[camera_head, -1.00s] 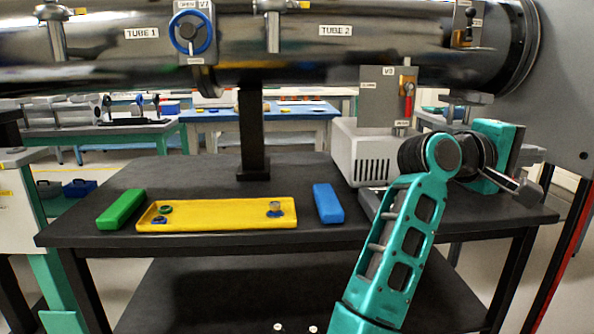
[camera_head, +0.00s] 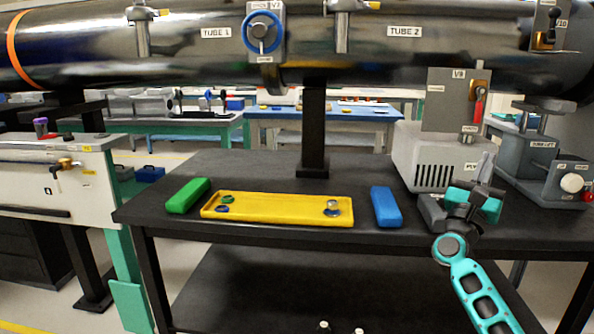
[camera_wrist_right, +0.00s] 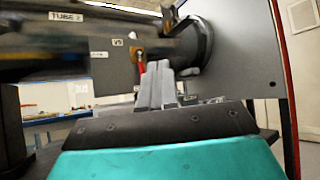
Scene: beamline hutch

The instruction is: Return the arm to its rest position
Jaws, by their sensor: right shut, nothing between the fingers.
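My right arm (camera_head: 480,290) comes up from the lower right in the head view, teal with dark joints. My right gripper (camera_head: 486,158) points upward in front of the grey vented box, above the right part of the black table. Its fingers are shut and empty. In the right wrist view the grey fingers (camera_wrist_right: 155,82) stand together, pointing toward the valve panel and the tube. My left gripper does not show in the head view.
On the black table (camera_head: 230,168) lie a green block (camera_head: 187,195), a yellow tray (camera_head: 270,208) with small rings, and a blue block (camera_head: 386,206). The large tube (camera_head: 330,45) runs overhead. A grey tube-lift unit (camera_head: 545,160) stands at right.

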